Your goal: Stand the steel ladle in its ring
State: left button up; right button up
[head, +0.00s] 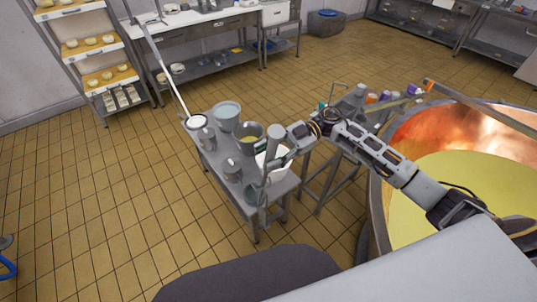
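A grey steel piece that looks like the ladle (258,194) is upright at the front right corner of the small steel table (235,203), its round bowl low and a thin stem rising from it. A thicker grey cylinder (272,138) stands in line above the stem; I cannot tell whether it is the ladle's handle. My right gripper (281,158) reaches in from the right, its fingers at or beside this upright piece. The fingers are too small to show whether they are shut on it. I cannot make out the ring. My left gripper is not in view.
A copper vat (415,128) stands right.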

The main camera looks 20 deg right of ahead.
jog(key=shift+d, duration=0.15)
jog(key=v, duration=1.1)
jog(key=shift+d, duration=0.35)
dwell(0.6)
